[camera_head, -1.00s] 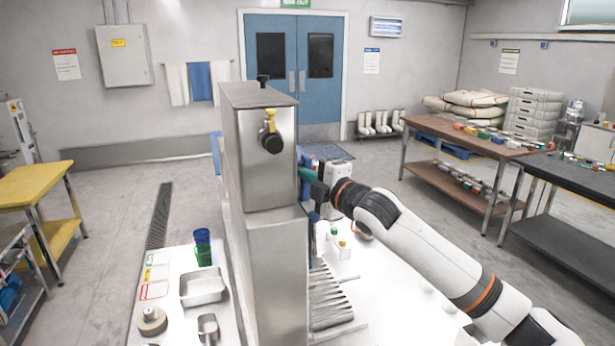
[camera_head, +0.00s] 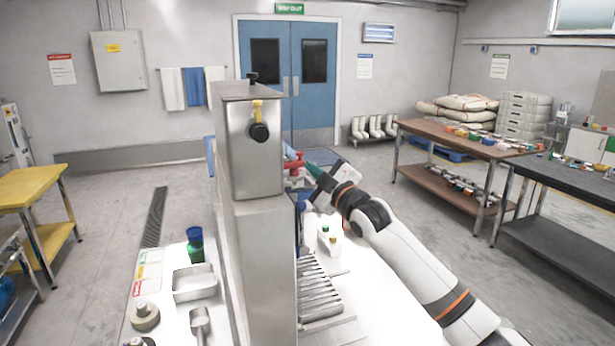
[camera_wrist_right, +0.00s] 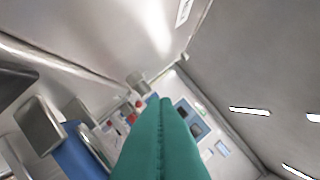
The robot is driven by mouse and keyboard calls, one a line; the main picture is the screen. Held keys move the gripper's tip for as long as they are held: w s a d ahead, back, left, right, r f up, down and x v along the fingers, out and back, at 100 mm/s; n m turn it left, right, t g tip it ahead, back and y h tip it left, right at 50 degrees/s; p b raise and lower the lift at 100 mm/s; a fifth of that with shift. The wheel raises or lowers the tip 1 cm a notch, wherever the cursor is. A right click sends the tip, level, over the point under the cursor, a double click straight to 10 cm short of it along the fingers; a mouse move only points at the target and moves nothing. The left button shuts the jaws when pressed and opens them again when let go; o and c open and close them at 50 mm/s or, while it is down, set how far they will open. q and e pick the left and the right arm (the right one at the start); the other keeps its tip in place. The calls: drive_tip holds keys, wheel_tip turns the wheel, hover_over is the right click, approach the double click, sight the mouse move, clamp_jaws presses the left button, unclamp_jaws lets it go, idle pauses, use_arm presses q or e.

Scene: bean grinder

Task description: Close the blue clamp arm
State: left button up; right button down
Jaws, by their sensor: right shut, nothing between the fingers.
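The tall steel grinder (camera_head: 262,235) stands upright on the white table. Blue parts (camera_head: 289,151) and a red part (camera_head: 295,162) show just behind its right side; the grinder partly hides them, so I cannot tell which blue part is the clamp arm or how it stands. My right gripper (camera_head: 312,169) has teal fingers, shut and empty, pointing left close to the red part; contact cannot be judged. In the wrist view the shut fingers (camera_wrist_right: 162,108) fill the lower middle. A blue piece (camera_wrist_right: 76,156) lies left of them there. My left gripper is not in view.
A steel tray (camera_head: 194,283), a green cup (camera_head: 195,254) and a metal scoop (camera_head: 200,322) are on the table left of the grinder. Small bottles (camera_head: 329,238) and a ribbed steel grate (camera_head: 318,290) are on its right. Side benches stand well away.

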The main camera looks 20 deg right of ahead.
sight(310, 188)
drive_tip(key=d+f+m+t+h+b, duration=0.2)
drive_tip(key=d+f+m+h+b, duration=0.1)
drive_tip(key=m, duration=1)
drive_tip(key=shift+w+d+f+m+h, duration=0.15)
drive_tip(key=shift+d+f+m+h, duration=0.25)
drive_tip(key=shift+f+h, duration=1)
drive_tip(key=shift+f, duration=0.3)
drive_tip(key=shift+f+b, duration=0.1)
drive_tip(key=shift+b, duration=0.2)
